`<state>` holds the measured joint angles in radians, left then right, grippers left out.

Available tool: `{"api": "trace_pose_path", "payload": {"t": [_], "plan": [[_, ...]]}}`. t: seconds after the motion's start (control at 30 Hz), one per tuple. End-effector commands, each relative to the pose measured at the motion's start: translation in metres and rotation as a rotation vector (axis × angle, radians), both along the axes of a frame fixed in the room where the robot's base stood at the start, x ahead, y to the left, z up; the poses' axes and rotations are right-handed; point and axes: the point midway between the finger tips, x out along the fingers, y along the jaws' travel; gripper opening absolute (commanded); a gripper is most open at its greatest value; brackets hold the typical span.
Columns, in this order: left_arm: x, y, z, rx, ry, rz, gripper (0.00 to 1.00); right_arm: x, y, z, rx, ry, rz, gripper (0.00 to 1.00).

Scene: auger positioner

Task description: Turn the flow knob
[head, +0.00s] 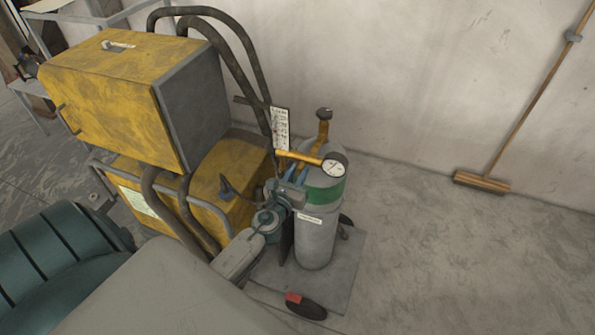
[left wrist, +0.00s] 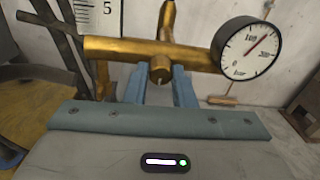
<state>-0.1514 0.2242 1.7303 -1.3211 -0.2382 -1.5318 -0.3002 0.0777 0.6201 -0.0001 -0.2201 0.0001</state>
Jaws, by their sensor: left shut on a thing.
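The flow knob (left wrist: 160,70) is a short brass cylinder on the underside of the brass regulator body (left wrist: 115,48), in the left wrist view. My left gripper (left wrist: 160,80) has its blue fingers on either side of the knob and is shut on it. In the head view my left gripper (head: 293,178) reaches up to the brass regulator (head: 297,157) on the grey gas cylinder (head: 316,240), and the knob is hard to make out there. A round white gauge (head: 334,168) sits at the regulator's right end. My right gripper is not in view.
A yellow welding machine (head: 120,90) with dark hoses (head: 225,50) stands left of the cylinder. A printed flow scale (head: 280,128) is just behind the regulator. A broom (head: 482,182) leans on the wall at right.

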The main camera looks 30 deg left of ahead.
Motion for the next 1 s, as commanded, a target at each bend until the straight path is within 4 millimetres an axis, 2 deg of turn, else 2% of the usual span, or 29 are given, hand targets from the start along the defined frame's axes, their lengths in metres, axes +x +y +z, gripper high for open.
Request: {"api": "trace_pose_path", "payload": {"t": [0.6, 1.0], "plan": [[-0.0007, 0.0009, -0.0010, 0.560, 0.138, 0.000, 0.00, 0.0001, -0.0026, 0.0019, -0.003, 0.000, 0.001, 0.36], [-0.0008, 0.0010, -0.0005, 0.833, 0.203, 0.000, 0.00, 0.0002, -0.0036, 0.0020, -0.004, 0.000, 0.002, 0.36]]}}
